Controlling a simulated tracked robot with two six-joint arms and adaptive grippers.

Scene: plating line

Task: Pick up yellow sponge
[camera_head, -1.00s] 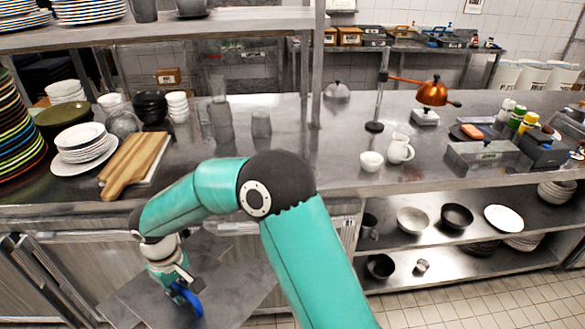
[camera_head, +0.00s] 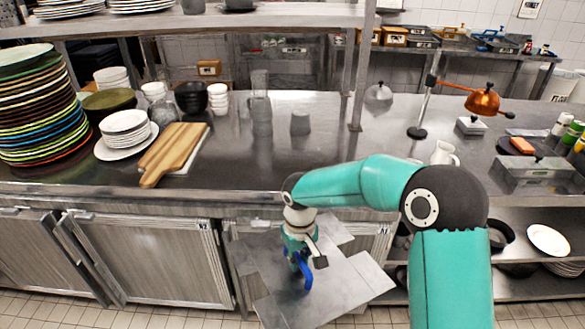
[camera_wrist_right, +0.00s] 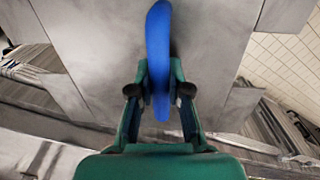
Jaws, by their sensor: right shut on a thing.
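I cannot make out a yellow sponge in either view. My right gripper (camera_head: 300,262) hangs low in front of the counter in the head view, above flat grey metal panels. It is shut on a blue curved thing (camera_head: 304,272). In the right wrist view the blue thing (camera_wrist_right: 158,35) is long and narrow and sits between the two green fingers (camera_wrist_right: 160,90). An orange block (camera_head: 521,145) lies on a dark round plate at the right of the counter, far from the gripper. My left gripper is not in view.
The steel counter (camera_head: 330,165) carries stacked coloured plates (camera_head: 38,110), a wooden board (camera_head: 173,152), several glasses, a white jug (camera_head: 444,153) and a grey box (camera_head: 536,172). Cabinet doors (camera_head: 150,262) stand below. The counter's middle is mostly clear.

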